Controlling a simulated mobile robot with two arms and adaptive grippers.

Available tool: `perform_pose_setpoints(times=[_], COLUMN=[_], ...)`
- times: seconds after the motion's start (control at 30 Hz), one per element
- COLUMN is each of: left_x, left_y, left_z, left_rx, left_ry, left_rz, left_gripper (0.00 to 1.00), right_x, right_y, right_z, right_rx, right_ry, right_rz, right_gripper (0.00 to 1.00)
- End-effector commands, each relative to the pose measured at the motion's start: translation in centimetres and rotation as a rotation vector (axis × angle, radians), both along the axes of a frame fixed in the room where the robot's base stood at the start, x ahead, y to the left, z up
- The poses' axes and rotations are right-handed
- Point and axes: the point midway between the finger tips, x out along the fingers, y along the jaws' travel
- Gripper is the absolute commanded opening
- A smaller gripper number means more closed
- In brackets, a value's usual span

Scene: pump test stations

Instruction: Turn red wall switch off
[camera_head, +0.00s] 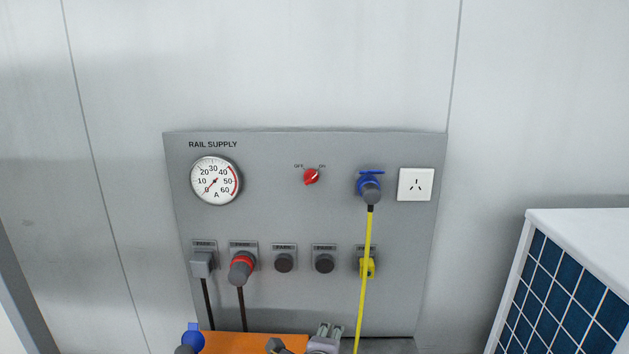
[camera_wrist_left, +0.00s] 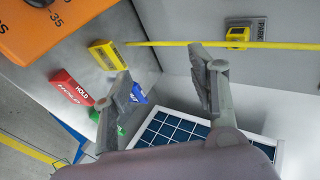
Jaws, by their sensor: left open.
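The red rotary switch (camera_head: 311,177) is on the grey RAIL SUPPLY panel (camera_head: 270,215), between the gauge and the blue connector. Its white pointer mark slants up and right, toward the ON label; OFF is printed at upper left. Nothing touches the switch. The switch is not visible in the left wrist view. My left gripper (camera_wrist_left: 166,76) is open there, with nothing between its fingers, below the yellow cable (camera_wrist_left: 240,45). My right gripper is not seen.
A dial gauge (camera_head: 215,181), blue connector (camera_head: 370,188) and white socket (camera_head: 416,185) share the panel. Parked plugs line its lower part. An orange unit (camera_head: 240,343) stands below. A solar panel (camera_head: 565,300) stands right. Yellow (camera_wrist_left: 108,55) and red (camera_wrist_left: 72,87) blocks appear in the wrist view.

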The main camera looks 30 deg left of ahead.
Motion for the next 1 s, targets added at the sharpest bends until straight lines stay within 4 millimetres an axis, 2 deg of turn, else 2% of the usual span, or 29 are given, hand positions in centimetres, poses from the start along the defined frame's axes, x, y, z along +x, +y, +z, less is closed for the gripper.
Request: perform_pose_setpoints(times=[0.03, 0.1, 0.2, 0.3, 0.4, 0.5, 0.67, 1.0], left_x=[1.6, 3.1, 4.3, 4.5, 4.3, 4.2, 5.2, 11.1], left_y=[1.0, 2.4, 4.2, 5.7, 6.6, 7.1, 7.8, 11.5], left_z=[4.0, 9.0, 15.9, 21.0, 24.2, 25.7, 26.2, 26.4], left_rx=[0.120, 0.304, 0.553, 0.743, 0.865, 0.922, 0.936, 0.933], left_ry=[-0.054, -0.109, -0.166, -0.193, -0.202, -0.203, -0.199, -0.198], left_rz=[-0.038, -0.079, -0.101, -0.093, -0.075, -0.066, -0.062, -0.061], left_gripper=[0.53, 0.53, 0.53, 0.53, 0.53, 0.53, 0.53, 0.53], right_x=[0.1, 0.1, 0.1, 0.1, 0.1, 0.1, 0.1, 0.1], right_y=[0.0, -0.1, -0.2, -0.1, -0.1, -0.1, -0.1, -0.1], right_z=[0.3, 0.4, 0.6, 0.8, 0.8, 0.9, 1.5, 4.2], right_rx=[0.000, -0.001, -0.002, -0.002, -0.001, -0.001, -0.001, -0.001], right_ry=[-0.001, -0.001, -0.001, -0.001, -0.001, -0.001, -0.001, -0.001], right_rz=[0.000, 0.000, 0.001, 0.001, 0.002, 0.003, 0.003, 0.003], right_gripper=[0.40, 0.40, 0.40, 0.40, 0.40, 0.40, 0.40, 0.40])
